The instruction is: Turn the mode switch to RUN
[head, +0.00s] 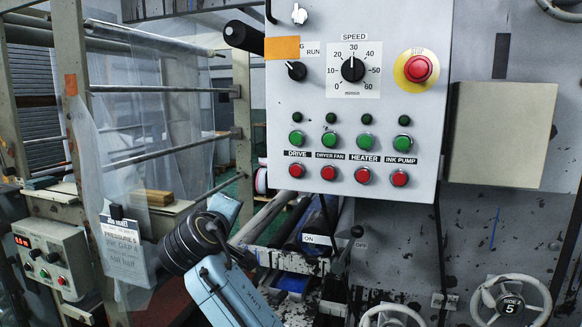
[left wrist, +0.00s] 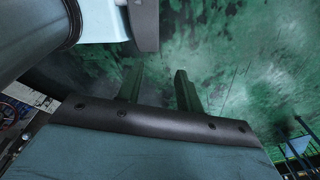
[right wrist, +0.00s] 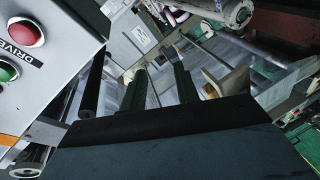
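The mode switch (head: 297,71) is a small black knob at the upper left of the grey control panel (head: 430,150). Its pointer appears to lean up and left, away from the word RUN at its upper right. Orange tape (head: 282,48) covers part of its label. My left gripper (left wrist: 157,75) is open and empty over green floor in the left wrist view. My right gripper (right wrist: 160,70) is open and empty in the right wrist view, with the panel's DRIVE buttons close by at the left. Neither gripper's fingers show in the head view, and neither touches the switch.
The panel also carries the speed dial (head: 352,68), a red emergency button (head: 418,68) and rows of green and red buttons. Handwheels (head: 510,302) are at lower right; a film frame stands at left.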

